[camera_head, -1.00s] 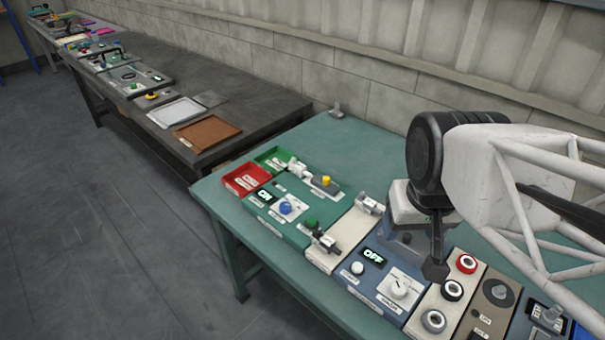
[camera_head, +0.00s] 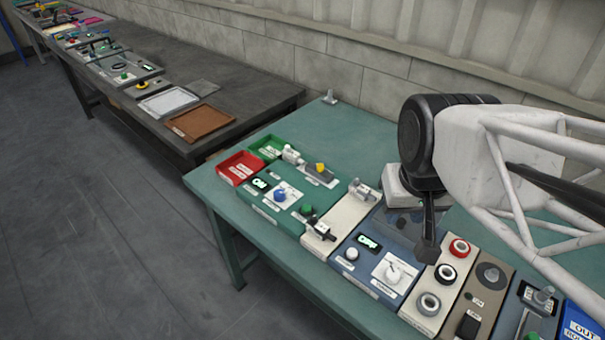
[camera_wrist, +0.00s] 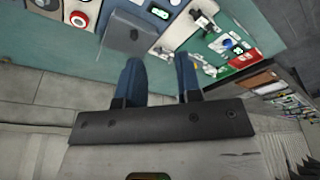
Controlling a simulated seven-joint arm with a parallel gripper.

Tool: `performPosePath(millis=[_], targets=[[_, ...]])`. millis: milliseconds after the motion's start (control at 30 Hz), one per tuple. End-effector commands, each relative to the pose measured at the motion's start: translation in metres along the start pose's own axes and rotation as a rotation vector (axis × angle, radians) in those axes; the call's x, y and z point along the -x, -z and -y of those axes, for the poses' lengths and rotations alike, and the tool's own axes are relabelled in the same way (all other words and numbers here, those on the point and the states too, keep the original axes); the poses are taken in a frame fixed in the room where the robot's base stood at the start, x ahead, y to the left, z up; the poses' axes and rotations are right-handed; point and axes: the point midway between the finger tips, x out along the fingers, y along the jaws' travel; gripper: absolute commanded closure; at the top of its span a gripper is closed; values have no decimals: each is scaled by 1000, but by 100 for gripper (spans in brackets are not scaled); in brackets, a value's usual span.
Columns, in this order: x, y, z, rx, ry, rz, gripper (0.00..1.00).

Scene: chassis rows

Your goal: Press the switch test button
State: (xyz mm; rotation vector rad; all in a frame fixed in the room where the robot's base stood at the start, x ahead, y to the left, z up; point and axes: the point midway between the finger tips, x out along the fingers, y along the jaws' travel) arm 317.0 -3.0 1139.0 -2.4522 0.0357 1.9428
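No button can be singled out as the switch test button, as the small labels are unreadable. Candidates are a white round button (camera_head: 351,254) beside a lit display (camera_head: 368,243) on the blue panel, and red (camera_head: 459,248), black (camera_head: 446,273) and grey (camera_head: 429,303) ringed buttons on the beige panel. My gripper (camera_head: 428,248) hangs above the border of these two panels in the head view, apart from the buttons as far as I can tell. In the wrist view my gripper's two blue fingers (camera_wrist: 158,62) are spread with nothing between them.
A green panel with a blue knob (camera_head: 280,196) and red (camera_head: 239,168) and green (camera_head: 268,147) trays lie left. A beige strip with metal toggles (camera_head: 319,231) lies between. A brown panel (camera_head: 481,290) is right.

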Motion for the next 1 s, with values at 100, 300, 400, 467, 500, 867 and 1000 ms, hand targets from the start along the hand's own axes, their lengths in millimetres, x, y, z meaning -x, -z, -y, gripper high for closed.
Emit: performPosePath(millis=[100, 300, 400, 467, 500, 867, 1000], targets=[[-1, 6, 2, -14, 1, 5, 86], [-7, 23, 8, -63, 4, 23, 100], [-12, 36, 12, -99, 5, 35, 100], [-15, 45, 15, -123, 6, 42, 100], [-18, 51, 17, -141, 6, 48, 100], [-46, 104, 42, -298, 0, 97, 100], [-59, 124, 53, -359, -5, 115, 100]])
